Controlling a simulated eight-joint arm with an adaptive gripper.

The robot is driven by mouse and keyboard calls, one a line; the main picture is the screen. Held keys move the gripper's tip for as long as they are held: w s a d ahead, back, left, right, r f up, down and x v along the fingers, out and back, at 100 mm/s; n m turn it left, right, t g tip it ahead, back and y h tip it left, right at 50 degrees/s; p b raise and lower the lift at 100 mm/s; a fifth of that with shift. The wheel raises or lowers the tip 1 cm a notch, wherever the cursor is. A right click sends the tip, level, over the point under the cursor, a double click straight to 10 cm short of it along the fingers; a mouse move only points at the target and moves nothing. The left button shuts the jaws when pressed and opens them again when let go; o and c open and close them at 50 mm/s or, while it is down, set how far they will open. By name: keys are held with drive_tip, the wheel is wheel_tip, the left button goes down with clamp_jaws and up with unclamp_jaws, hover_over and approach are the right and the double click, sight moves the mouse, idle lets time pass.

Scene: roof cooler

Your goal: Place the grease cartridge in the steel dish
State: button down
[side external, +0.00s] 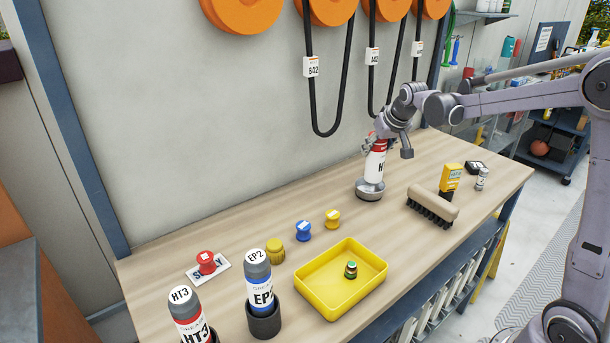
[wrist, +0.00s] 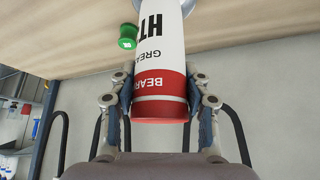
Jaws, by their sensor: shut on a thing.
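My gripper (side external: 379,145) is shut on a red and white grease cartridge (side external: 376,164), near its red end. The cartridge is upright, and its lower end is at the round steel dish (side external: 369,190) on the bench. I cannot tell whether it touches the dish floor. In the wrist view, the fingers (wrist: 160,105) hold both sides of the cartridge (wrist: 160,45), with its lettering upside down. A sliver of the dish shows at the top edge there.
A brush (side external: 432,206) and a yellow box (side external: 451,177) stand right of the dish. A yellow tray (side external: 300,277) holds a small jar (side external: 351,270). Grease tubes HT3 (side external: 187,312) and EP2 (side external: 258,280) stand front left. A green item (wrist: 127,38) sits near the cartridge. Cable loops hang behind.

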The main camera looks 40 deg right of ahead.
sight(373, 161)
drive_tip(key=shift+w+a+f, duration=0.2)
drive_tip(key=shift+w+f, duration=0.05)
drive_tip(key=shift+f, duration=1.95)
drive_tip(key=shift+f, duration=0.15)
drive_tip(key=c, duration=0.6)
unclamp_jaws()
drive_tip(key=shift+c, duration=0.2)
